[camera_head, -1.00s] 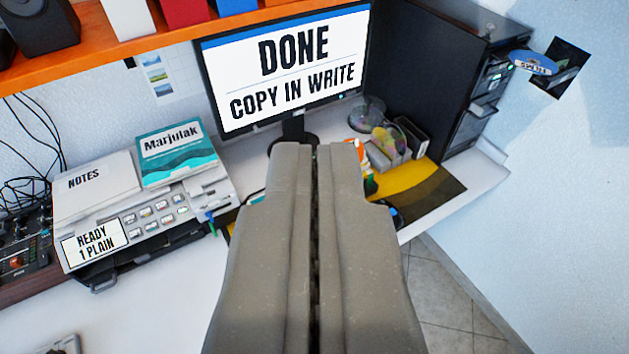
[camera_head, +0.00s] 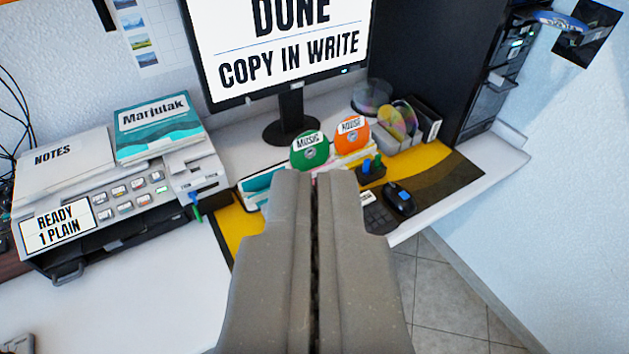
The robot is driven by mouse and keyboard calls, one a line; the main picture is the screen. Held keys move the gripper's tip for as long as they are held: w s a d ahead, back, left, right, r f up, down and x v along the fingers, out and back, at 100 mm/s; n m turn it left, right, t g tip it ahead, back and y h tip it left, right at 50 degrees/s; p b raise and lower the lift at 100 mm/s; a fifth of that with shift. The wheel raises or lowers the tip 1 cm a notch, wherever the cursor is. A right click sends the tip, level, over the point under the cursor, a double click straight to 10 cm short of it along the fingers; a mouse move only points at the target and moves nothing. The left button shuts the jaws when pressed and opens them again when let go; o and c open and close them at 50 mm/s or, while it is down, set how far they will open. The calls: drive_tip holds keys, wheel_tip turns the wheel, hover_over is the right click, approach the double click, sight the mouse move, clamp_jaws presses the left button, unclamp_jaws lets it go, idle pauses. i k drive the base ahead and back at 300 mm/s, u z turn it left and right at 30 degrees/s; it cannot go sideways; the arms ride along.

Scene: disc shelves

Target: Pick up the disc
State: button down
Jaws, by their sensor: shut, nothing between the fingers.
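My gripper (camera_head: 315,178) is shut and empty in the middle of the view, its two grey fingers pressed together. Just beyond its tips, a green disc (camera_head: 309,151) labelled MUSIC and an orange disc (camera_head: 351,134) labelled HOUSE stand upright side by side, partly hidden at their lower edges. A blue disc (camera_head: 561,22) with a white label sticks out of the black tower at the upper right. Clear discs (camera_head: 371,97) lie on a spindle behind, and more shiny discs (camera_head: 398,120) stand in a holder. I cannot tell which disc the task means.
A monitor (camera_head: 291,92) reading COPY IN WRITE stands behind the discs. A printer (camera_head: 95,205) with notes and a teal Marjulak book (camera_head: 158,128) is at left. A mouse (camera_head: 400,199) and keypad lie right of my fingers on a yellow mat (camera_head: 440,152).

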sight(556, 20)
drive_tip(key=u, duration=0.05)
drive_tip(key=k, duration=0.65)
drive_tip(key=z, duration=0.4)
drive_tip(key=i, duration=1.2)
drive_tip(key=z, duration=0.55)
drive_tip(key=i, duration=0.9)
drive_tip(key=u, duration=0.1)
